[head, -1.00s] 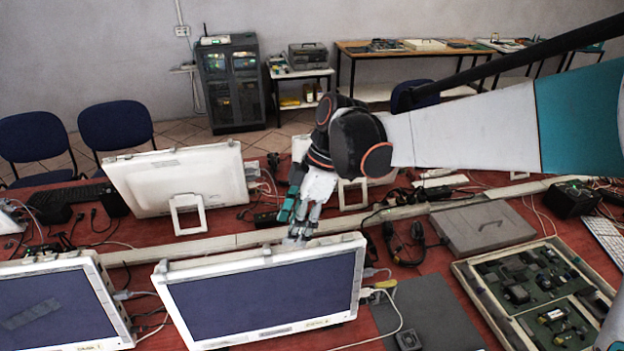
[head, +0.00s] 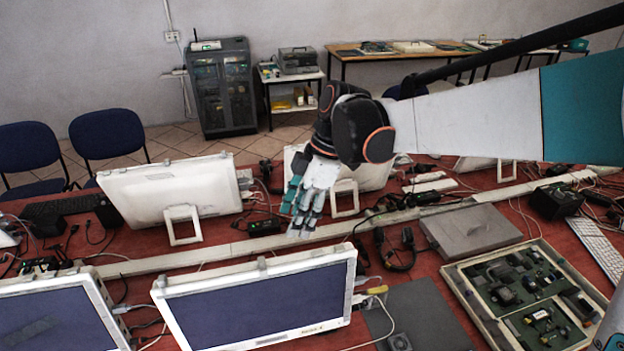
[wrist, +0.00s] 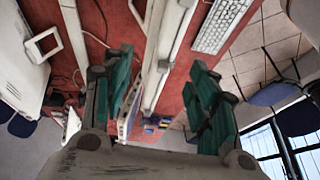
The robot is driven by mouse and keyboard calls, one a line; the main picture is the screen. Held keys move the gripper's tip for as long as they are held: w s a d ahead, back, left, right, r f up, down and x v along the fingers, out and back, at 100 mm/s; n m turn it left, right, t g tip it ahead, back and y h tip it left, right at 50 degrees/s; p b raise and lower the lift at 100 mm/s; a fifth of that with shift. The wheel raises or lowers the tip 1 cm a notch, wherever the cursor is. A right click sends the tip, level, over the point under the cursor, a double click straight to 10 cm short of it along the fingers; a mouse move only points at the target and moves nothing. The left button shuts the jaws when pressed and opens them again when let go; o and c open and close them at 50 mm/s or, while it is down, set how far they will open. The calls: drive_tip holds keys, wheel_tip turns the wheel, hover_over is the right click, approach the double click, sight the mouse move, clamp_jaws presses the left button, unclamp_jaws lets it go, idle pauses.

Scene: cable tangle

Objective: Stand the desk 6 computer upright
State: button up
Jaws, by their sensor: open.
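Several white all-in-one computers stand on the red desks, and I cannot read which is desk 6. The front middle one (head: 262,303) faces me with a dark screen, leaning back slightly. Another (head: 60,315) is at the front left, cut by the frame edge. Behind are two seen from the back, a left one (head: 170,190) on a loop stand and a middle one (head: 372,176) partly hidden by my arm. My gripper (head: 303,218) is open and empty, pointing down just beyond the front middle computer's top edge. In the wrist view its teal fingers (wrist: 160,100) are spread with nothing between them.
A pale divider strip (head: 400,217) runs across the desks. Cables and adapters lie around it. A grey flat box (head: 482,230), a tray of circuit parts (head: 455,277) and a keyboard (head: 598,249) are at right. Chairs (head: 108,135) stand behind the desks.

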drive_tip(key=shift+p+v, duration=1.55)
drive_tip(key=shift+v, duration=1.05)
